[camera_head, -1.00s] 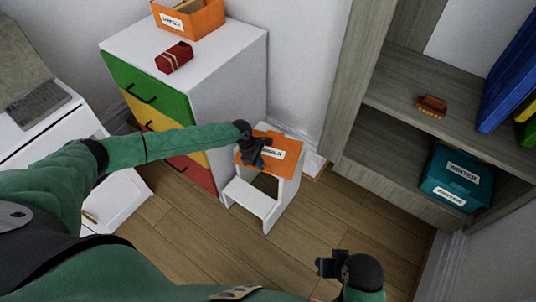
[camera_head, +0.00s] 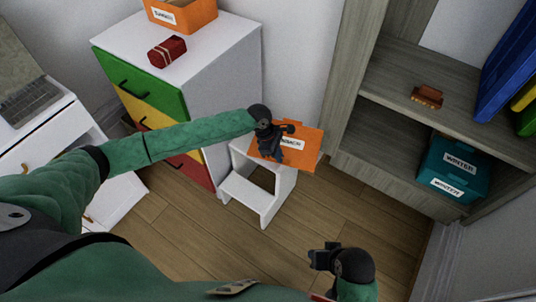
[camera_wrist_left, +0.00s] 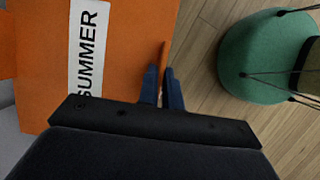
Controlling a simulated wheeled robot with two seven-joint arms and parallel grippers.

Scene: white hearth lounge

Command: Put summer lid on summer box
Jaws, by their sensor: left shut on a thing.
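The orange summer lid (camera_head: 308,151), a flat panel with a white label, is held by my left gripper (camera_head: 276,152) over the white step stool. Its label reads SUMMER in the left wrist view (camera_wrist_left: 130,75). There, the left fingers (camera_wrist_left: 162,88) are shut on the lid's edge. The lid reaches past the stool's right side and looks raised off it; the gap beneath is hidden. The orange summer box (camera_head: 190,17) stands on top of the white drawer cabinet, cut by the picture's top edge. My right gripper (camera_head: 322,257) is low over the floor, apart from everything; its jaw opening is unclear.
A dark red bundle (camera_head: 167,52) lies on the cabinet (camera_head: 215,50) in front of the box. The step stool (camera_head: 240,190) stands beside the cabinet. A shelf unit at right holds a teal WINTER box (camera_head: 440,170) and a small brown brush (camera_head: 427,96).

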